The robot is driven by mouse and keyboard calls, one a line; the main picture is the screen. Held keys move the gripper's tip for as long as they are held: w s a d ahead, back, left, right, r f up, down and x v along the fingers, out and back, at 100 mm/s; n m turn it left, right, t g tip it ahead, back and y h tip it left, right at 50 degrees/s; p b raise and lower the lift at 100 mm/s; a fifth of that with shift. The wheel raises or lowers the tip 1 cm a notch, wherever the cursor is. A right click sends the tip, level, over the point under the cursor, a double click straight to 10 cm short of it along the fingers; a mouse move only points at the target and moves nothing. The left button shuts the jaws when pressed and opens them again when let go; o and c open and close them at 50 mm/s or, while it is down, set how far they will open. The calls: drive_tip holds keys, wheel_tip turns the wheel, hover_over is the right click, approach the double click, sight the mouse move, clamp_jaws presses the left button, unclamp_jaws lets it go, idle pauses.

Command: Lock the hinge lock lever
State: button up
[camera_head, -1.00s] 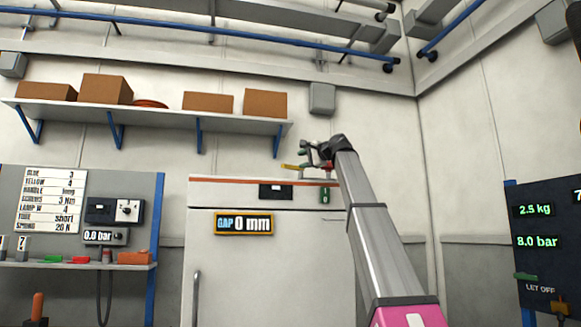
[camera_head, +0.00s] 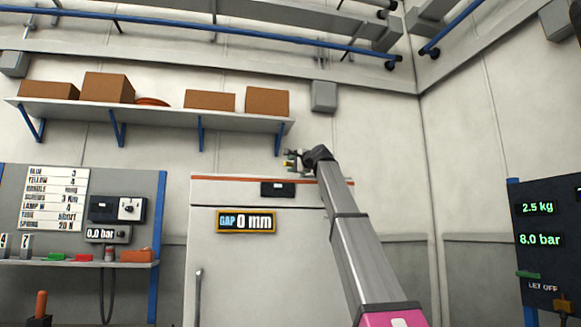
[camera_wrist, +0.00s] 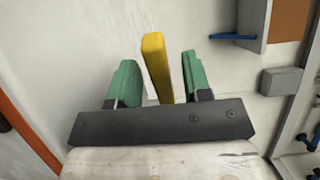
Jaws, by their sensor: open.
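A yellow bar, which looks like the lock lever (camera_wrist: 158,66), stands between the two green fingers of my gripper (camera_wrist: 157,58) in the wrist view. My gripper is open, with a gap visible on each side of the bar. In the head view my gripper (camera_head: 291,160) is small, at the top edge of the white cabinet (camera_head: 255,275), left of my arm's end. A bit of yellow shows beside it. The lever's pivot and mount are hidden, so I cannot tell which way it is turned.
The cabinet carries a display (camera_head: 246,221) reading "GAP 0 mm" and a vertical handle (camera_head: 198,295). A shelf with boxes (camera_head: 150,112) hangs on the wall above left. A panel with gauges (camera_head: 120,212) stands left, a dark readout board (camera_head: 540,240) right.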

drive_tip(key=shift+w+a, duration=0.4)
drive_tip(key=shift+w, duration=0.15)
clamp_jaws()
drive_tip(key=shift+s+d+n+g+y, duration=0.1)
drive_tip(key=shift+n+g+y, duration=0.2)
drive_tip(key=shift+y, duration=0.1)
drive_tip(key=n+g+y, duration=0.1)
drive_tip(key=s+d+n+g+y, duration=0.1)
drive_tip(key=g, duration=0.1)
drive_tip(key=d+n+g+y, duration=0.1)
drive_tip(key=n+y, duration=0.1)
drive_tip(key=shift+s+g, duration=0.25)
drive_tip(key=shift+g, duration=0.15)
drive_tip(key=shift+s+d+n+g+y, duration=0.15)
drive_tip(key=shift+d+n+g+y, duration=0.25)
drive_tip(key=shift+n+g, duration=0.45)
drive_tip(key=shift+s+d+n+g+y, duration=0.3)
drive_tip(key=shift+n+g, duration=0.2)
drive_tip(key=shift+g, duration=0.65)
drive_tip(key=shift+s+d+n+g+y, duration=0.1)
drive_tip(key=shift+d+n+g+y, duration=0.2)
drive_tip(key=shift+d+n+g, duration=0.5)
drive_tip(key=shift+a+g, duration=0.3)
drive_tip(key=shift+a, duration=0.05)
unclamp_jaws()
